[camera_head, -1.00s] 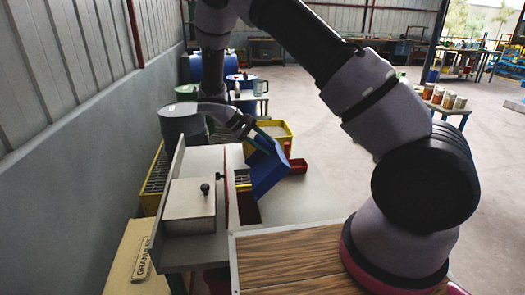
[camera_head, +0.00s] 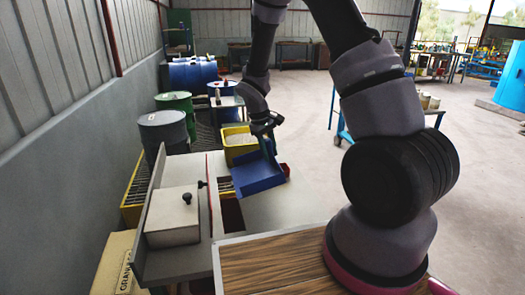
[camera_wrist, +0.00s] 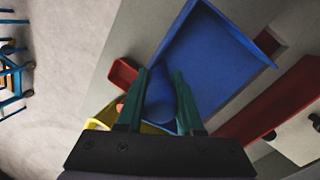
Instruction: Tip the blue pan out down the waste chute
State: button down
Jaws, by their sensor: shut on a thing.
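The blue pan (camera_head: 258,176) is held by my gripper (camera_head: 266,126) above the grey worktop. In the wrist view my gripper (camera_wrist: 162,98) is shut on the blue handle, and the pan (camera_wrist: 210,65) shows a bare blue floor with no contents visible. In the head view the pan sits nearly level, tilted slightly. A dark red-lined opening (camera_head: 231,214) in the worktop, apparently the waste chute, lies just below and in front of the pan. Part of the opening is hidden by the pan.
A pale box with a black knob (camera_head: 172,215) stands left of the opening. A yellow bin of pale material (camera_head: 239,143) is behind the pan, and a small red tray (camera_head: 286,169) is at its right. Grey and green drums (camera_head: 163,131) line the left wall. The worktop's right side is clear.

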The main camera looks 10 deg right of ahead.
jog(key=shift+d+f+y, duration=0.45)
jog(key=shift+d+y, duration=0.15)
jog(key=shift+y, duration=0.1)
jog(key=shift+d+f+y, duration=0.45)
jog(key=shift+d+y, duration=0.15)
jog(key=shift+y, duration=0.1)
jog(key=shift+s+d, duration=0.1)
jog(key=shift+d, duration=0.05)
